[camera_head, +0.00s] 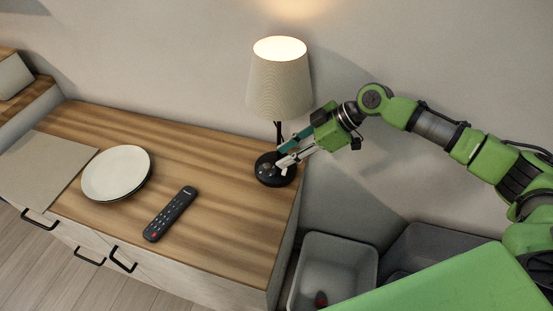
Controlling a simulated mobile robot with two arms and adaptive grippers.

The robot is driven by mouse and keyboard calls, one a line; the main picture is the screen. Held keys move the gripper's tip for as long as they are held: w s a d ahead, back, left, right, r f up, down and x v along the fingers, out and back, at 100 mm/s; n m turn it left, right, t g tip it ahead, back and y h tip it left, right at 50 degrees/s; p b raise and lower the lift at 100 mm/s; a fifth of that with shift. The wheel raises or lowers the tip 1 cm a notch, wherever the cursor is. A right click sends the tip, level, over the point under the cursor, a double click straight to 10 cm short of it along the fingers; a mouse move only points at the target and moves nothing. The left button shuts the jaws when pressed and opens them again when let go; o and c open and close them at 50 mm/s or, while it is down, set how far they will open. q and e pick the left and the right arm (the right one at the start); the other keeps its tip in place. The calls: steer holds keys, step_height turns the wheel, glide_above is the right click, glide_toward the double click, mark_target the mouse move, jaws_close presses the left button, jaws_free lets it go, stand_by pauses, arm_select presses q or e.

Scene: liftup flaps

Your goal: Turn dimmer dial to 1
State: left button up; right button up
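A lit table lamp (279,80) with a cream shade stands at the back right end of a wooden cabinet top. Its round black base (266,174) carries the dimmer dial, which is too small and too covered by my fingers to make out. My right gripper (280,164) reaches in from the right with its fingertips at the lamp base. The two fingers look apart, but whether something sits between them cannot be seen. My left gripper is not in view.
A black remote (170,214), white plates (117,172) and a grey placemat (42,165) lie on the cabinet top (225,225). A grey bin (334,262) with a small dark and red item stands right of the cabinet. The wall is close behind the lamp.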

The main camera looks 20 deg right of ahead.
steer(key=v, duration=0.7)
steer(key=m+t+h+p, duration=0.45)
steer(key=m+p, duration=0.45)
steer(key=p, duration=0.4)
glide_toward(267, 166)
steer(key=shift+t, duration=0.25)
steer(key=p+x, duration=0.2)
steer(key=x, duration=0.5)
steer(key=shift+f, duration=0.3)
jaws_close()
